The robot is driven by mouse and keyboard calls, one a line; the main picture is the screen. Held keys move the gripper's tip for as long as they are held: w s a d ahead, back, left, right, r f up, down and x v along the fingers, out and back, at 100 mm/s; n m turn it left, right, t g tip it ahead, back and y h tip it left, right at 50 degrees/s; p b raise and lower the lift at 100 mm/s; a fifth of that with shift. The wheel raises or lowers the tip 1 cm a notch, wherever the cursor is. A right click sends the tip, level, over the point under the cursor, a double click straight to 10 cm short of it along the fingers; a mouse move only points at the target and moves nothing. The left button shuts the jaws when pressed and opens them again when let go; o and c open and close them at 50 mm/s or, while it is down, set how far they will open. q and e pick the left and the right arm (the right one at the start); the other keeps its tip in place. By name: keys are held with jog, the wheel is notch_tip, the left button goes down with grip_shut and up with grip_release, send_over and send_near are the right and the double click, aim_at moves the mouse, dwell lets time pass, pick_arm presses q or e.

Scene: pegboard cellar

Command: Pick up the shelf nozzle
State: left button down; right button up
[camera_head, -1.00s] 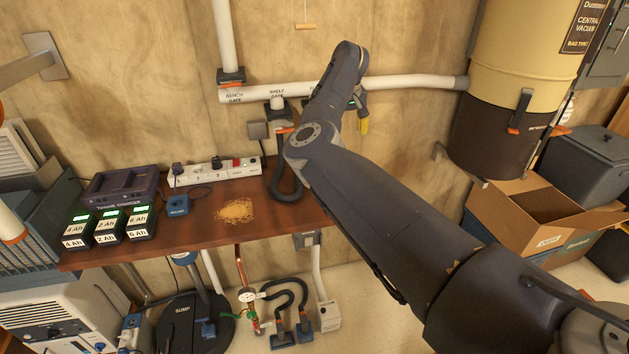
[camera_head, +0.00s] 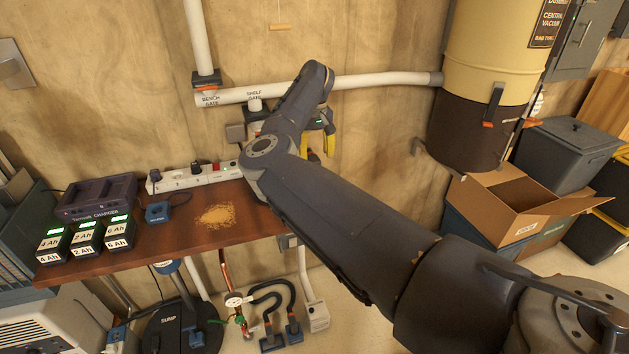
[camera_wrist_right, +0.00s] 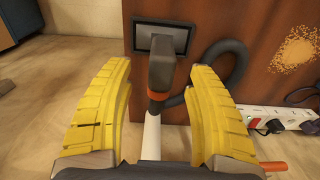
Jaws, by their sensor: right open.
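The shelf nozzle (camera_wrist_right: 160,75) shows in the right wrist view as a dark grey piece with a wide rectangular head, a narrower neck and an orange collar. A black hose (camera_wrist_right: 233,62) curves beside it. My right gripper (camera_wrist_right: 158,85) is open, its yellow fingers on either side of the nozzle with visible gaps; no contact shows. In the head view my right gripper (camera_head: 320,148) is near the wall beyond the bench's right end, partly hidden by my arm, which also covers most of the nozzle and hose. My left gripper is not in view.
The wooden bench (camera_head: 160,236) holds a sawdust pile (camera_head: 215,214), a power strip (camera_head: 198,176), a charger (camera_head: 95,195) and several batteries. A white pipe (camera_head: 375,82) labelled shelf gate runs along the wall. A vacuum drum (camera_head: 470,125) and open cardboard box (camera_head: 515,215) stand right.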

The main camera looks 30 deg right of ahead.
jog(key=shift+w+a+f, duration=0.1)
jog(key=shift+f, duration=3.65)
grip_shut()
